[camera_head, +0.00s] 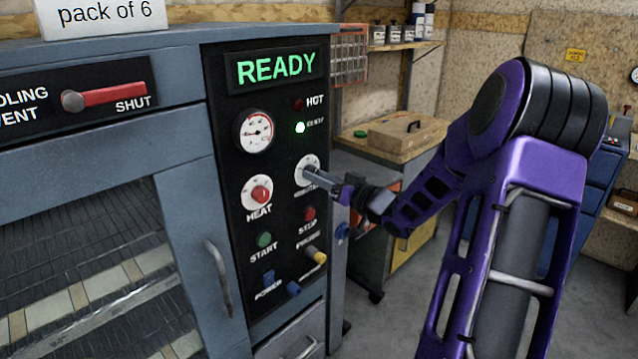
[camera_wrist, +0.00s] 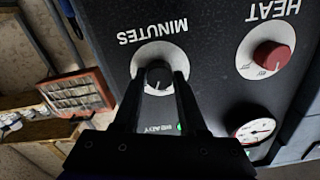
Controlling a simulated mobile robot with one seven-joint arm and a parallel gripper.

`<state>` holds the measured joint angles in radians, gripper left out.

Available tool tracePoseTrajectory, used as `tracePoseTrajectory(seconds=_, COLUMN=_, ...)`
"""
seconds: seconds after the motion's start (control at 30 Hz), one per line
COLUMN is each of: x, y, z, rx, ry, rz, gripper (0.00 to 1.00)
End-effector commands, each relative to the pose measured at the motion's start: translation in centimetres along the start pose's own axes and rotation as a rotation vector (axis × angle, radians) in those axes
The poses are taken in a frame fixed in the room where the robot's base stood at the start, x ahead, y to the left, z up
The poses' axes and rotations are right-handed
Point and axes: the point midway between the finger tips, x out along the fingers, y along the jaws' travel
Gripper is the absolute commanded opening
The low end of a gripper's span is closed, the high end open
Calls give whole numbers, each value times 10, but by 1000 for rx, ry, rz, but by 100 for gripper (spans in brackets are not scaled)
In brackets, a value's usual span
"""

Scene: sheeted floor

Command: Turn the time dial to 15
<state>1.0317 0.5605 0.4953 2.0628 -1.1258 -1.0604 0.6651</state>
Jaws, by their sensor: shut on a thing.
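The time dial, labelled MINUTES, is a black knob on a white round scale on the black control panel. It shows in the wrist view (camera_wrist: 159,73) and in the head view its white scale (camera_head: 305,165) is partly covered by my gripper. My gripper (camera_head: 316,174) reaches the dial from the right. In the wrist view its two fingers (camera_wrist: 158,84) stand on either side of the knob and are shut on it. The knob has a light pointer line, but the number it points to is too small to read.
The red HEAT knob (camera_head: 261,194) sits left of the time dial, with a gauge (camera_head: 254,131) above. The green START button (camera_head: 264,240), red STOP button (camera_head: 309,213) and yellow knob (camera_head: 316,256) are below. The display (camera_head: 275,67) reads READY. A wooden workbench (camera_head: 395,140) stands behind.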

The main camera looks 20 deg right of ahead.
Motion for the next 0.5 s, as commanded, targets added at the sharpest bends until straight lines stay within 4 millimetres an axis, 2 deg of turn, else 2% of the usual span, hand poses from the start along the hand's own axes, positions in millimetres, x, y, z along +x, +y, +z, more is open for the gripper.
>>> tracePoseTrajectory(seconds=0.5, x=0, y=1, z=4, rx=-493, ry=1, rz=-1, gripper=0)
